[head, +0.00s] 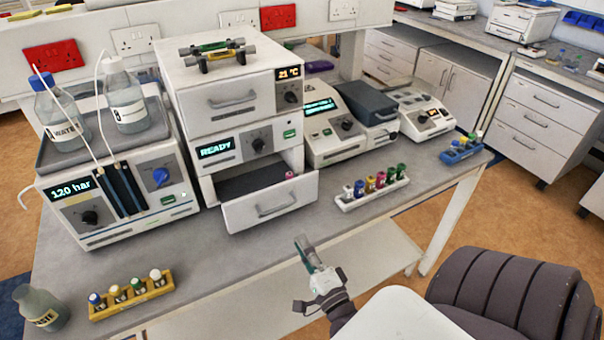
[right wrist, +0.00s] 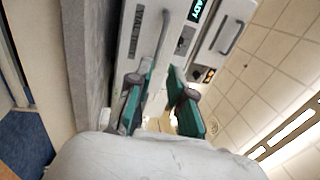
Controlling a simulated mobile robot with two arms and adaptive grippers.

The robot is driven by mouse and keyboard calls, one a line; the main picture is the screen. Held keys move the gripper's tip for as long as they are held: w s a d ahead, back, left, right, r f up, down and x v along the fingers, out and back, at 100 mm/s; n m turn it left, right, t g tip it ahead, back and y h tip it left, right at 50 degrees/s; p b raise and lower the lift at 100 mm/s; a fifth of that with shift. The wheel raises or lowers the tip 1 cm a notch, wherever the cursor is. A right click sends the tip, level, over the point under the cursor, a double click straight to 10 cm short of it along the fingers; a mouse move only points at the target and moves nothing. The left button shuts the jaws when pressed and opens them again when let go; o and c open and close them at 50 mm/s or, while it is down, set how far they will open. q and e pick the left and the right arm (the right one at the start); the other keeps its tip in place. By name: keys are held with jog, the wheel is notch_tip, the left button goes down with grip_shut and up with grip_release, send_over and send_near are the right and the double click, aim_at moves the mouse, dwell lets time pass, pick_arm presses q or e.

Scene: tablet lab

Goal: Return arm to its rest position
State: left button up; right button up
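My right gripper (head: 309,254) is over the front of the bench, below and to the right of the pulled-out drawer (head: 270,207). It is apart from the drawer and from the vial racks. In the right wrist view its two green-lined fingers (right wrist: 161,78) stand apart with nothing between them. My left gripper is not in view.
The open drawer holds a pink-capped vial (head: 290,175). A white rack (head: 372,189) of several vials stands to its right, a yellow rack (head: 131,297) at front left beside a waste bottle (head: 41,308).

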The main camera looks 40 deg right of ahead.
jog(key=s+a+f+n+g+y+b, duration=0.1)
jog(key=s+a+f+n+g+y, duration=0.3)
jog(key=f, duration=0.7)
jog(key=s+a+f+n+g+h+b, duration=0.15)
jog(key=f+n, duration=0.35)
jog(key=f, duration=0.7)
jog(key=s+a+f+n+g+y, duration=0.25)
jog(key=s+f+n+g, duration=0.2)
jog(key=f, duration=0.65)
jog(key=s+f+n+g, duration=0.4)
jog(key=s+f, duration=0.4)
jog(key=s, duration=0.3)
jog(key=s+a+f+n+g+b, duration=0.1)
jog(key=s+f+n+g, duration=0.3)
jog(key=s, duration=0.7)
notch_tip(320, 180, down, 4)
jog(key=shift+s+a+f+n+g, duration=0.1)
jog(key=shift+s+a+n+g, duration=0.2)
jog(key=shift+n, duration=0.65)
